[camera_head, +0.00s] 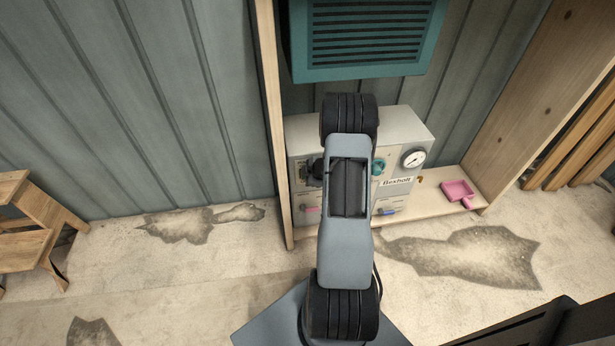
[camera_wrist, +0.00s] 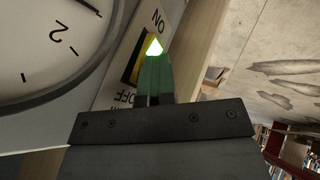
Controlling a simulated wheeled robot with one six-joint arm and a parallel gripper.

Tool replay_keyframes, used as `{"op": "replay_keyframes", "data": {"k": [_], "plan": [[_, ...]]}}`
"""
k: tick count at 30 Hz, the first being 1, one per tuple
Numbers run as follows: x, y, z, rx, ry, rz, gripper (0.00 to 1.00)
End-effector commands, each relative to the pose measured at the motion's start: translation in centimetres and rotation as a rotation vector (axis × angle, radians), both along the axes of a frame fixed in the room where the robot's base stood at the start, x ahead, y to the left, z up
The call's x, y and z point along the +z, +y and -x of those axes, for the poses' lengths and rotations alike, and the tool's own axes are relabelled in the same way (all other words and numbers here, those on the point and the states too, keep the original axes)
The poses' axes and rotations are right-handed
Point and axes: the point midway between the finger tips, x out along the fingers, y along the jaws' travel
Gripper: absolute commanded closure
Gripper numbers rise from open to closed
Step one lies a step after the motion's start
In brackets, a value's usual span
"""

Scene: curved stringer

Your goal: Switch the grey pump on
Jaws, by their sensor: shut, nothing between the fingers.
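The grey pump (camera_head: 406,122) is a box on a wooden shelf, with a round gauge (camera_head: 413,158), a "Bexholt" label (camera_head: 397,182) and a teal round part (camera_head: 379,167) on its front. My arm covers its middle, and my gripper cannot be made out there. In the wrist view my gripper (camera_wrist: 155,80) is shut and empty, its green fingers in front of a switch plate. The plate has a yellow-edged dark switch (camera_wrist: 133,68) between the upside-down words ON and OFF. A bright green glow (camera_wrist: 155,46) shows at the fingertips, towards ON. The fingers hide part of the switch; contact is unclear.
A large gauge face (camera_wrist: 45,45) fills the wrist view's left. A teal louvred box (camera_head: 365,40) hangs above the pump. Wooden posts (camera_head: 273,120) flank the bay. A wooden step stool (camera_head: 35,225) stands left; the floor between is clear.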

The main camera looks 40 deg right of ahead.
Motion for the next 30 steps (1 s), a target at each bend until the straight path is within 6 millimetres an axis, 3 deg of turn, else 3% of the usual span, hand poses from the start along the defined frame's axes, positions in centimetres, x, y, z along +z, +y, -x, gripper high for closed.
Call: {"op": "replay_keyframes", "data": {"k": [11,19,21,30], "plan": [[0.1,0.0,0.0,0.0,-0.004,0.002,1.0],[-0.4,1.6,2.6,-0.005,-0.001,0.0,1.0],[1.4,1.4,3.6,-0.01,-0.002,0.003,1.0],[5.3,1.8,7.1,0.004,-0.001,0.001,1.0]]}}
